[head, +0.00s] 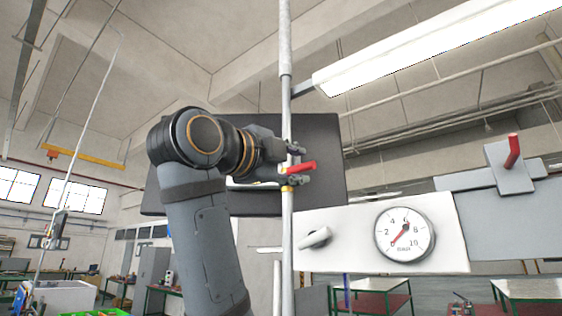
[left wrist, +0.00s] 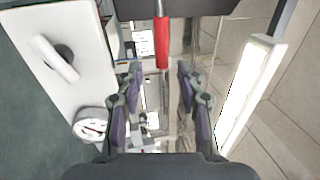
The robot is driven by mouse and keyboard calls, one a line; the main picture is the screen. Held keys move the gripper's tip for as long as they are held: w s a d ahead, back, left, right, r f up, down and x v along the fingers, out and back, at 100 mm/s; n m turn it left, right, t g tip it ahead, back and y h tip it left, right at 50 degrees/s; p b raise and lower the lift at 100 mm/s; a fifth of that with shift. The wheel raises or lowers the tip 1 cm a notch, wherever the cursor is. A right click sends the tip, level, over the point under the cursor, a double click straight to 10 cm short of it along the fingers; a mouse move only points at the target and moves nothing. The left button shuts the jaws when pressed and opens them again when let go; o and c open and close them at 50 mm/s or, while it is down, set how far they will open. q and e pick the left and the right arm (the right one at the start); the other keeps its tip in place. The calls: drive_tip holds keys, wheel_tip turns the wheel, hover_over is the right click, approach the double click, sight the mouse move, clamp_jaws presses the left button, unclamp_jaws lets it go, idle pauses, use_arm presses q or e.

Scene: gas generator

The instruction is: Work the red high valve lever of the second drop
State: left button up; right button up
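The red valve lever (head: 301,167) sits on the pale vertical pipe (head: 286,110) and sticks out to the right, slightly tilted up. My left gripper (head: 297,164) is at the lever, with one finger above it and one below. In the left wrist view the lever (left wrist: 162,42) points toward the gripper (left wrist: 160,76), its tip at the mouth between the two spread fingers. Clear gaps show on both sides of the lever, so the gripper is open. The valve body is mostly hidden by my gripper. My right gripper is not in view.
A white panel with a gauge (head: 404,233) and a pale knob (head: 315,238) stands right of the pipe. A grey fixture with another red handle (head: 513,150) is farther right. A dark board (head: 327,190) is behind my gripper. A lit lamp (head: 430,55) hangs above.

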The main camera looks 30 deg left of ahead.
use_arm(q)
drive_tip(key=v, duration=0.6)
drive_tip(key=shift+s, duration=0.25)
